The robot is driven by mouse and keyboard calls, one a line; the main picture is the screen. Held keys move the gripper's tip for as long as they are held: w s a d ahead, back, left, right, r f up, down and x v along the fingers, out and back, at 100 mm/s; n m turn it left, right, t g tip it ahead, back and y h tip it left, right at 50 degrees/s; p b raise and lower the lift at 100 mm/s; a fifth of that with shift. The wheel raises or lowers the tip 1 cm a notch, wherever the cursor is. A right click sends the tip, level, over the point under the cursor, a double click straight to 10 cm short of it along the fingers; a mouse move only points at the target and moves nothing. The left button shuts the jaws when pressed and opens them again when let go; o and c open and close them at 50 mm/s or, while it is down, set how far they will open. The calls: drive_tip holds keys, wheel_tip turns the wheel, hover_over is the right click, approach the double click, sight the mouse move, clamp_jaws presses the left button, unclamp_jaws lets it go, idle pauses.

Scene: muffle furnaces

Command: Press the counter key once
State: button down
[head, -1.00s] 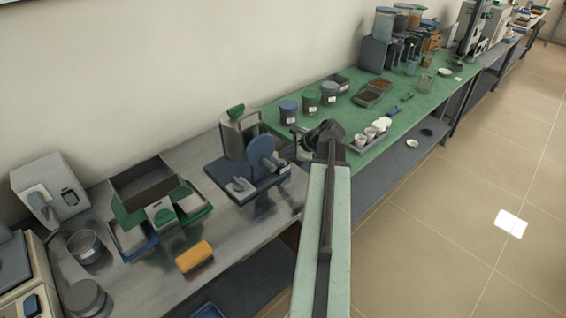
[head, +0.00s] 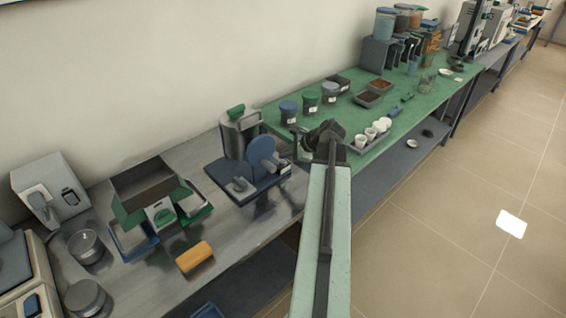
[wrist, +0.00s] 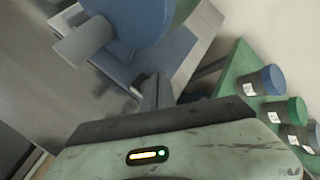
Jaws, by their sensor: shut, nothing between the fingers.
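My gripper (head: 303,143) is at the end of my outstretched arm, just right of a blue device (head: 262,150). In the wrist view its dark fingers (wrist: 155,88) are together, with nothing seen between them. The blue device has an upright round disc, a grey cylindrical knob and a flat blue base; the disc (wrist: 130,15) and knob (wrist: 83,40) show large in the wrist view. The fingertips appear close to the base's edge, but I cannot tell whether they touch. I cannot make out for certain which part is the counter key.
A grey bench holds an open box (head: 142,183), a yellow block (head: 194,256) and metal pots (head: 86,247). Lidded jars (head: 311,104) and a tray of white cups (head: 366,143) stand on the green bench top.

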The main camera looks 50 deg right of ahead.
sight(285, 163)
drive_tip(key=shift+f, duration=0.1)
idle(0.4)
drive_tip(key=shift+f+b, duration=0.3)
drive_tip(key=shift+b, duration=0.1)
drive_tip(key=shift+f+b, duration=0.5)
idle(0.4)
drive_tip(key=shift+r, duration=0.1)
drive_tip(key=shift+r+p, duration=0.8)
drive_tip(key=shift+p, duration=0.1)
wheel_tip(285, 163, up, 5)
drive_tip(key=p, duration=0.5)
idle(0.6)
